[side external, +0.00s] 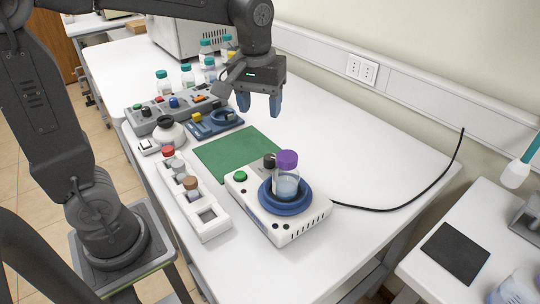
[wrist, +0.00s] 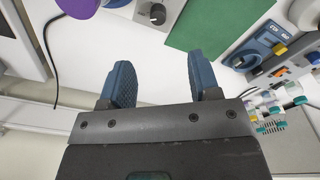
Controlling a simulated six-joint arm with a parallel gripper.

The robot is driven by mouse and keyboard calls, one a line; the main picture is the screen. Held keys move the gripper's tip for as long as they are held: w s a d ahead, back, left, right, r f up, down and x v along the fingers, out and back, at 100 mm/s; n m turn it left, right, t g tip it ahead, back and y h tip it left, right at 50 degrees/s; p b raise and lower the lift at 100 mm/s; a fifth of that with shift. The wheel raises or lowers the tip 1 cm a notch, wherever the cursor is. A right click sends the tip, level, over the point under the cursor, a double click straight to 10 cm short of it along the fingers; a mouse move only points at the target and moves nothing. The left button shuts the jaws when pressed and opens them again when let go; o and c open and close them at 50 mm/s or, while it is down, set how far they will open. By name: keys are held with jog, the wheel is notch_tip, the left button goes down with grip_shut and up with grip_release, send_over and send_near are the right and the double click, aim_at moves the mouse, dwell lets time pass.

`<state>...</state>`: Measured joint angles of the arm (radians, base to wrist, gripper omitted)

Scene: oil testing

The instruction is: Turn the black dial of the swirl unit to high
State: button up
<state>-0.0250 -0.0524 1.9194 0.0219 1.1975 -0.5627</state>
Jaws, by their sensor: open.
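The swirl unit (side external: 262,213) is a white box near the table's front right, with a blue round holder (side external: 291,207) on top. A clear jar with a purple cap (side external: 287,160) and pale liquid stands in the holder. The black dial (side external: 270,160) is at the unit's back corner, close beside the jar. The dial (wrist: 157,14) also shows at the top of the wrist view, but I cannot read its setting. My gripper (side external: 259,108) is open and empty, above the table behind the unit, with its fingers pointing down. Its two blue fingers (wrist: 163,82) stand apart in the wrist view.
A green button (side external: 240,176) sits left of the dial. A white rack (side external: 209,217) with capped vials stands at the left. A green mat (side external: 238,152) lies behind the unit. A black cable (side external: 400,207) runs right. Bottles and a grey control panel stand farther back.

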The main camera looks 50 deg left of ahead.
aim_at(270, 156)
jog(key=shift+n+g, duration=0.6)
jog(key=shift+n, duration=0.2)
jog(key=w+f, duration=0.1)
jog(key=f, duration=0.4)
jog(key=w+f, duration=0.1)
jog(key=f, duration=0.4)
jog(key=w+f, duration=0.1)
jog(key=f, duration=0.4)
jog(key=shift+a+f, duration=0.2)
jog(key=shift+a, duration=0.2)
jog(key=c, duration=0.9)
jog(key=shift+c, duration=0.2)
